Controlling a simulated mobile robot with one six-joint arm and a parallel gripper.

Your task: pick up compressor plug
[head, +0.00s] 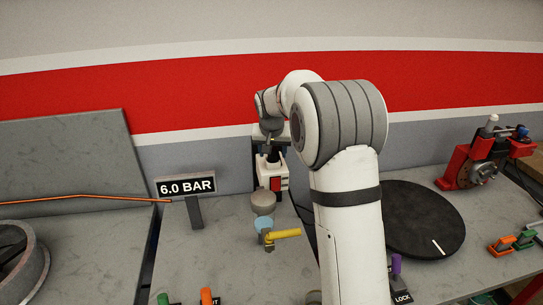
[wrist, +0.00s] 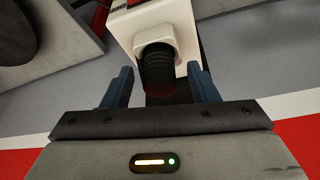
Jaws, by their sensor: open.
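The compressor plug appears to be the black ribbed piece (wrist: 158,68) that sticks out of a white block-shaped housing (wrist: 130,30) in the wrist view. In the head view the white housing (head: 265,172), with a red part on its front, stands by the wall below my gripper (head: 272,151). My gripper is open in the wrist view (wrist: 160,72), with one blue finger on each side of the black piece. Gaps show between both fingers and the piece. The piece's lower end is dark and its edge is hard to make out.
A "6.0 BAR" sign (head: 187,186) stands left of the housing. A yellow-handled valve (head: 282,234) and a round grey knob (head: 263,202) are in front. A black turntable (head: 412,225) and a red machine (head: 470,165) are at right. My arm hides part of the bench.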

